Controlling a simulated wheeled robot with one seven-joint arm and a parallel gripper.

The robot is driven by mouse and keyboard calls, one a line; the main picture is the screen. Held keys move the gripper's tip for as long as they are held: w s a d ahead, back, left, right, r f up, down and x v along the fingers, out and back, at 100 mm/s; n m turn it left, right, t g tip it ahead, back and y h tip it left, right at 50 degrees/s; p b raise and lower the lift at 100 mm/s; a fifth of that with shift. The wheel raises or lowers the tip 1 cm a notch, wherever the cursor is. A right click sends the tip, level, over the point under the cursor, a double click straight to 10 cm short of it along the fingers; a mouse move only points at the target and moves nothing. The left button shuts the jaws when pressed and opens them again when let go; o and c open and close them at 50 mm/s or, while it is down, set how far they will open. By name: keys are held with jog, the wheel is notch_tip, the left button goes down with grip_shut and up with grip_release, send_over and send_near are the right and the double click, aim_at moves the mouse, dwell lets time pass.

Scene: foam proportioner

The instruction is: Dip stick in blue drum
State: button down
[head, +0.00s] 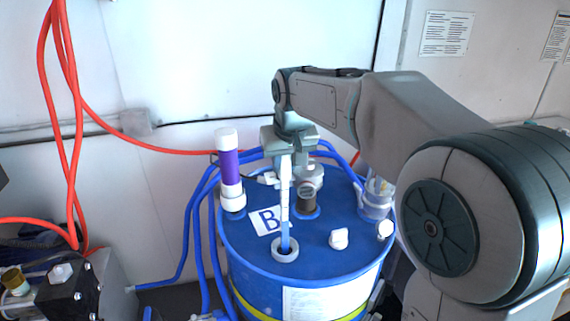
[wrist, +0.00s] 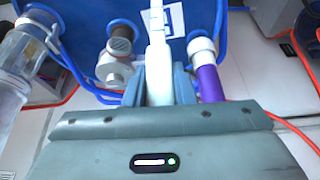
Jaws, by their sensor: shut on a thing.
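My gripper (head: 288,150) is above the blue drum (head: 318,262) and shut on the stick (head: 284,200). The stick is white with a blue lower end and hangs upright. Its lower end reaches the white-ringed opening (head: 285,250) in the drum's lid; the tip is hidden there, and how deep it sits I cannot tell. In the wrist view my gripper (wrist: 158,88) holds the white, marked stick (wrist: 157,50) between its fingers, and the blue drum top (wrist: 225,18) lies beyond.
A purple and white tube (head: 230,168) stands at the lid's left. A brown and grey fitting (head: 309,190) stands behind the stick, and a clear container (head: 376,198) is at the right. White caps (head: 339,238) sit on the lid. Blue and orange hoses (head: 65,130) run at the left.

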jog(key=shift+r+p, duration=3.25)
jog(key=shift+r, duration=1.25)
